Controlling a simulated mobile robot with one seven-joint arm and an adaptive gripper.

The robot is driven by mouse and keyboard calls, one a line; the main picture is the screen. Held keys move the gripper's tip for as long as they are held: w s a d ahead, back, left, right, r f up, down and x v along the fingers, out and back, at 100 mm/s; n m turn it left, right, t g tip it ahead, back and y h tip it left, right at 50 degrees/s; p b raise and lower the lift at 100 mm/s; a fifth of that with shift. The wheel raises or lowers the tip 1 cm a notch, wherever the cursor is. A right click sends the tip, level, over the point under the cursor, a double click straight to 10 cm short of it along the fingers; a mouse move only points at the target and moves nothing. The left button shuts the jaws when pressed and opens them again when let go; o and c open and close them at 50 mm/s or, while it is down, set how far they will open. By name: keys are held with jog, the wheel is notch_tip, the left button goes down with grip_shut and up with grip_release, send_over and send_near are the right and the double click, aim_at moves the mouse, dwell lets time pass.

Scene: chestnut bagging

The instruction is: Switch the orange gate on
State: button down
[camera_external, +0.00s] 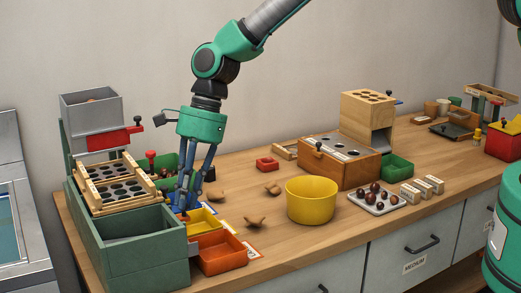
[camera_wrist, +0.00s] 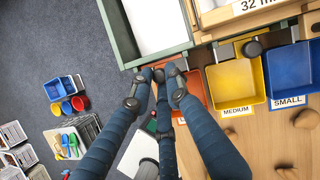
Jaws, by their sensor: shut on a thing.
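The orange tray (camera_external: 222,254) sits at the front of the green sorting stand (camera_external: 140,252), beside the yellow tray (camera_external: 203,221). My gripper (camera_external: 184,209) points down at the stand's right side, just behind the orange tray. In the wrist view my gripper (camera_wrist: 158,74) has its fingers close together at the stand's edge, next to the orange tray (camera_wrist: 194,92). It is shut on what appears to be the orange gate (camera_wrist: 165,62), mostly hidden by the fingers. Whether the gate is on or off cannot be seen.
A yellow gate with a dark knob (camera_wrist: 252,48) is right of my gripper in the wrist view, above the MEDIUM tray (camera_wrist: 236,84). The blue SMALL tray (camera_wrist: 288,70) is beyond it. A yellow bowl (camera_external: 312,204) stands on the table to the right.

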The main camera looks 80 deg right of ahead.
jog(key=shift+w+r+p, duration=0.1)
jog(key=shift+r+p, duration=0.7)
jog(key=shift+r, duration=0.45)
jog(key=c, duration=1.9)
grip_release()
jog(key=shift+r, duration=0.15)
jog(key=v, duration=1.1)
jog(key=shift+d+r, duration=0.25)
jog(key=shift+r, duration=0.05)
jog(key=shift+s, duration=0.2)
